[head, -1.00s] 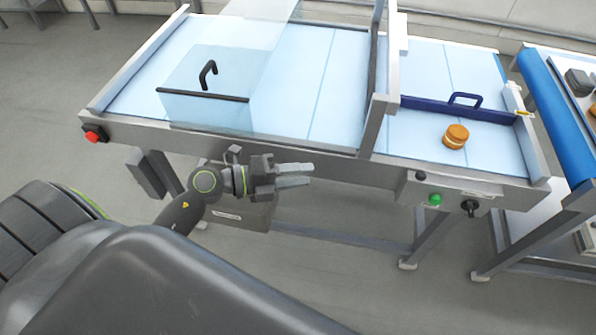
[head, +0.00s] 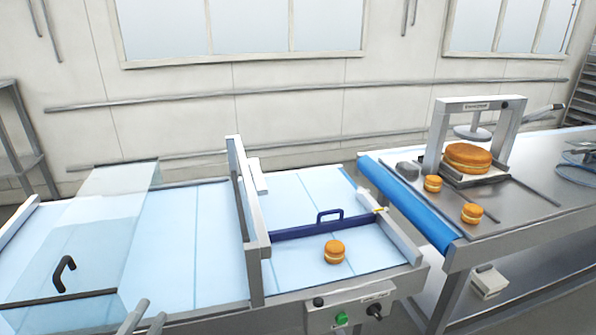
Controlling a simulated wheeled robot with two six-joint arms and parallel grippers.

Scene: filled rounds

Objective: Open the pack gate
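The pack gate appears to be the dark blue bar (head: 293,231) with a looped blue handle (head: 330,215) on top. It lies across the light blue belt (head: 300,262), and its right end meets the side rail near a small yellow piece. A filled round (head: 334,251) sits on the belt just on the near side of the bar, apart from it. My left gripper (head: 143,317) shows only as two grey fingertips at the bottom edge, with a gap between them and nothing held. It is well left of the bar. My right gripper is out of view.
A clear cover with a black handle (head: 64,274) stands at left. A grey upright frame (head: 244,220) stands between it and the bar. A control box (head: 350,310) with a green button is in front. At right, a steel table carries a press (head: 482,125) and several rounds.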

